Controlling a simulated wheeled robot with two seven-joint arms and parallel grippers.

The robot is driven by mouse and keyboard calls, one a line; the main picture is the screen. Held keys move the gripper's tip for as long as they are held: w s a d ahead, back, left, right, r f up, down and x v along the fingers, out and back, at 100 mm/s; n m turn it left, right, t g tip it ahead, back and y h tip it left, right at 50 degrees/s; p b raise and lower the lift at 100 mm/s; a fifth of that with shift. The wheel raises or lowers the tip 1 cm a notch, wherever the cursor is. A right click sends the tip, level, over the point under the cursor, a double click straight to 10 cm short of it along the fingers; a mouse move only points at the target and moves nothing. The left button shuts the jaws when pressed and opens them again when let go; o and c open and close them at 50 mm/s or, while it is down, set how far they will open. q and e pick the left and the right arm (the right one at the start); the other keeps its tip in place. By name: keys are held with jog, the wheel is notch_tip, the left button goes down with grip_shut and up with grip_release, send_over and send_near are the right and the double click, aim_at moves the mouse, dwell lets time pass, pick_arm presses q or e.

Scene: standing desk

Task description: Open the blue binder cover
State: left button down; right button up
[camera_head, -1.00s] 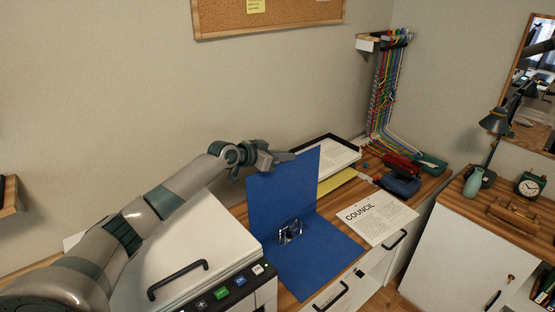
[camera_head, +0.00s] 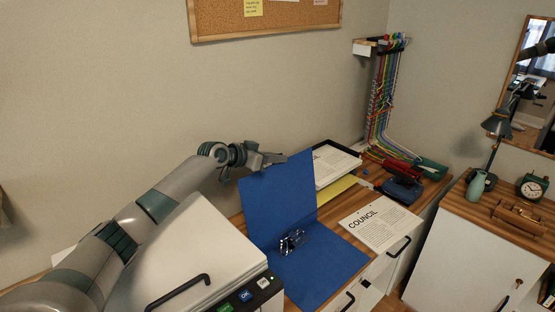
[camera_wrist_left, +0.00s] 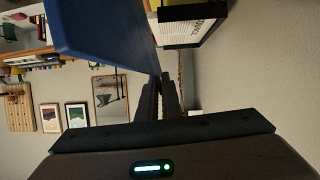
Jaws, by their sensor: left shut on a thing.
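The blue binder (camera_head: 312,268) lies on the wooden desk, with its metal ring mechanism (camera_head: 292,241) showing on the lower panel. Its blue cover (camera_head: 280,199) stands raised, tilted a little back to the left. My left gripper (camera_head: 272,158) is at the top edge of the cover, shut on it. In the left wrist view the cover (camera_wrist_left: 100,30) runs down to the closed fingers (camera_wrist_left: 158,95). My right gripper is not in view.
A white machine with buttons (camera_head: 190,260) stands left of the binder, under my left arm. A COUNCIL sheet (camera_head: 381,222) lies to the right. Behind are a paper tray (camera_head: 335,164), a yellow sheet (camera_head: 337,187) and a blue hole punch (camera_head: 402,188).

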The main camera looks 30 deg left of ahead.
pick_arm(q)
jog(key=c, duration=2)
grip_release()
jog(key=shift+a+f, duration=0.15)
jog(key=shift+f, duration=0.05)
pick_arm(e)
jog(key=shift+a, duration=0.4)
pick_arm(q)
jog(key=shift+r, duration=0.15)
